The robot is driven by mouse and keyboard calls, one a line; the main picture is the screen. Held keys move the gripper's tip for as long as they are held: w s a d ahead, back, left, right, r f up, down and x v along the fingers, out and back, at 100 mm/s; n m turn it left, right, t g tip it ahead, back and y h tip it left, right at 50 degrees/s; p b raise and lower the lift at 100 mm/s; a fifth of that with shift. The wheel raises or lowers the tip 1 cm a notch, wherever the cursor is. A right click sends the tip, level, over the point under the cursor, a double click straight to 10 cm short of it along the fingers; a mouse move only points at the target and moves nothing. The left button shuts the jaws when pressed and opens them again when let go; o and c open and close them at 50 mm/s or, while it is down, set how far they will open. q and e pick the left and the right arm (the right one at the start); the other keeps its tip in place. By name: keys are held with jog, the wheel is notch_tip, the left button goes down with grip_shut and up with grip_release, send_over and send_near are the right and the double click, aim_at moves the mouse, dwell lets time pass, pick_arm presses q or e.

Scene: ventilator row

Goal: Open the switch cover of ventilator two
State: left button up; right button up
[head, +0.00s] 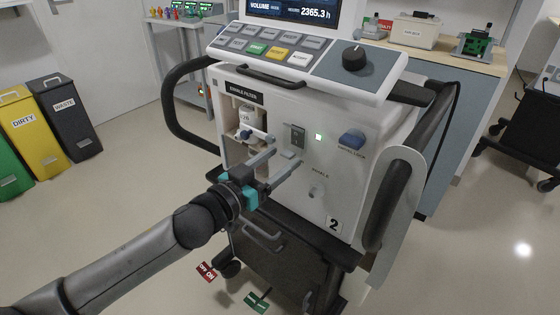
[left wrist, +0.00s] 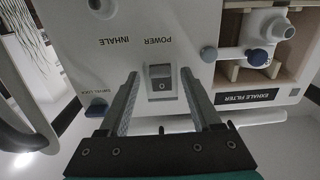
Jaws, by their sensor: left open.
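Ventilator two (head: 345,215) stands in the middle of the head view, with a "2" label low on its front. Its power switch (head: 297,137) is a dark grey rectangle on the front panel, beside a small lit green square. In the left wrist view, which looks upside down, the switch (left wrist: 160,72) shows near the "POWER" lettering. I cannot clearly tell the cover apart from the switch housing. My left gripper (head: 284,156) is open and empty in front of the panel. In the left wrist view its fingers (left wrist: 159,80) lie on either side of the switch. My right gripper is not in view.
The exhale filter bay (head: 243,122) is left of the switch and a blue knob (head: 352,139) is right of it. The keypad shelf (head: 305,62) juts out above. Black handles flank the ventilator. Bins (head: 72,130) stand far left, and a bench (head: 440,50) is behind.

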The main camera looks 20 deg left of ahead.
pick_arm(q)
jog(key=shift+w+d, duration=0.15)
jog(key=shift+w, duration=0.2)
jog(key=shift+c, duration=0.4)
grip_shut()
